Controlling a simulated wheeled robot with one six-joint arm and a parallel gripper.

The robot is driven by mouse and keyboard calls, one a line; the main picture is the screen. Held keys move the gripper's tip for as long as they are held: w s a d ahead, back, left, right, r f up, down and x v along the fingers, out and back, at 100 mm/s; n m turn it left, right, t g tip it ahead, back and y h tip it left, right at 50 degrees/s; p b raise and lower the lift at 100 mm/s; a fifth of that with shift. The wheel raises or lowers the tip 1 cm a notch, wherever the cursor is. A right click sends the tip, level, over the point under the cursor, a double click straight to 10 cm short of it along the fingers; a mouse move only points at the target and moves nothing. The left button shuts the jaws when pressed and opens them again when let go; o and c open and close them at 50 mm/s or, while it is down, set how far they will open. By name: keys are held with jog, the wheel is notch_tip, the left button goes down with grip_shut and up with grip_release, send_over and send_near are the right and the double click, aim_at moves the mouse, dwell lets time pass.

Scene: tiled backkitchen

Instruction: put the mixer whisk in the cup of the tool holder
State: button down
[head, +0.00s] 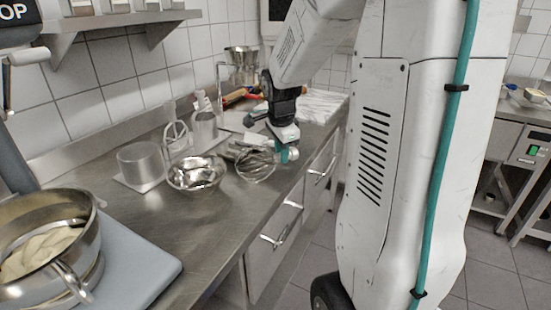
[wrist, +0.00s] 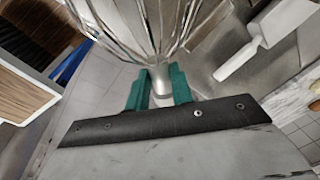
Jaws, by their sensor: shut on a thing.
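My gripper (head: 288,153) is over the front part of the steel counter, right of the steel bowl. In the wrist view its two green fingers (wrist: 159,88) are shut on the metal shank of the mixer whisk (wrist: 158,48). The whisk's wire cage points away from the fingers. In the head view the whisk (head: 256,167) extends left from the fingers, close above the counter; contact cannot be told. A grey cylindrical cup (head: 141,167) on a flat square base stands at the left, apart from the whisk.
A shiny steel bowl (head: 197,174) lies between the whisk and the left cup. A white paddle-like tool (head: 177,132) stands behind it. A pan (head: 45,235) and blue-grey board (head: 135,262) are at the near left. A white-handled scraper (wrist: 240,60) lies near the whisk.

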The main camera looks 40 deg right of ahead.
jog(key=shift+w+d+f, duration=0.15)
jog(key=shift+w+f, duration=0.1)
jog(key=shift+f, duration=0.35)
jog(key=shift+w+d+f, duration=0.1)
jog(key=shift+w+f, duration=0.1)
jog(key=shift+f, duration=0.4)
jog(key=shift+w+d+f, duration=0.15)
jog(key=shift+w+f, duration=0.1)
jog(key=shift+f, duration=0.55)
jog(key=c, duration=1.2)
grip_release()
jog(key=shift+c, duration=0.2)
jog(key=shift+r, duration=0.15)
